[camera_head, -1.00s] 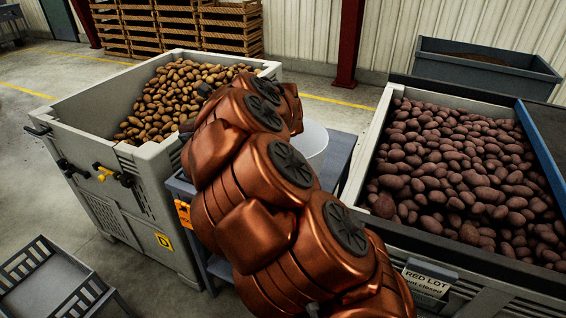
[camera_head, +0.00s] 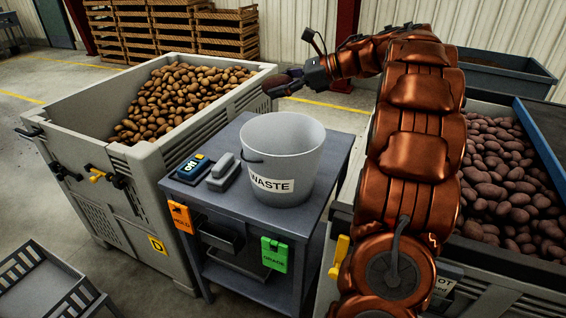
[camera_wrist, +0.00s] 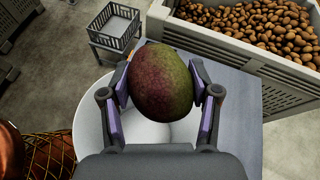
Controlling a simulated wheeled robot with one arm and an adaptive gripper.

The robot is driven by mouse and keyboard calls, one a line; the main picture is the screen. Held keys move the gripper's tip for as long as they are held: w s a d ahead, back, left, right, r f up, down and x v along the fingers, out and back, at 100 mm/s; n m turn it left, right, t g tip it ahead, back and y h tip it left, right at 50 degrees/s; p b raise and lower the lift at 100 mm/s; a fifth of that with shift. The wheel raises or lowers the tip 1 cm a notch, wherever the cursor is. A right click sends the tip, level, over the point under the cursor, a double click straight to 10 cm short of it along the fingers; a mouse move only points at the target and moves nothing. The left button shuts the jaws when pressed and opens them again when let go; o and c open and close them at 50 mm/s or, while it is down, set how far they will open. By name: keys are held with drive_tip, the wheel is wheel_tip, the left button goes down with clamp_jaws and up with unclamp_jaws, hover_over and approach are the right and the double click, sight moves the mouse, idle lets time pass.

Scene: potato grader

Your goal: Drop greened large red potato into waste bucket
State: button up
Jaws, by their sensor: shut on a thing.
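My gripper (camera_wrist: 163,92) is shut on a large dark red potato (camera_wrist: 160,84) with a green flush on its right side, held between both fingers. In the head view the potato (camera_head: 277,86) shows at the end of my gripper (camera_head: 291,82), above and behind the rim of the white waste bucket. The waste bucket (camera_head: 285,150), labelled WASTE, stands upright on the grey cart. In the wrist view the bucket (camera_wrist: 88,128) lies below the potato and gripper, which hide part of its opening. The visible part of its inside looks empty.
A grey bin (camera_head: 85,125) of tan potatoes stands left of the cart (camera_head: 230,204). A blue device (camera_head: 190,168) and a grey one (camera_head: 222,172) lie beside the bucket. A bin of red potatoes (camera_head: 505,175) stands right, partly behind my arm.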

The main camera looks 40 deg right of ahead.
drive_tip(key=shift+d+f, duration=0.1)
drive_tip(key=shift+d, duration=0.1)
drive_tip(key=shift+f+p, duration=0.9)
drive_tip(key=shift+f, duration=2)
drive_tip(key=o, duration=1.3)
drive_tip(key=shift+s, duration=0.1)
drive_tip(key=v, duration=1.2)
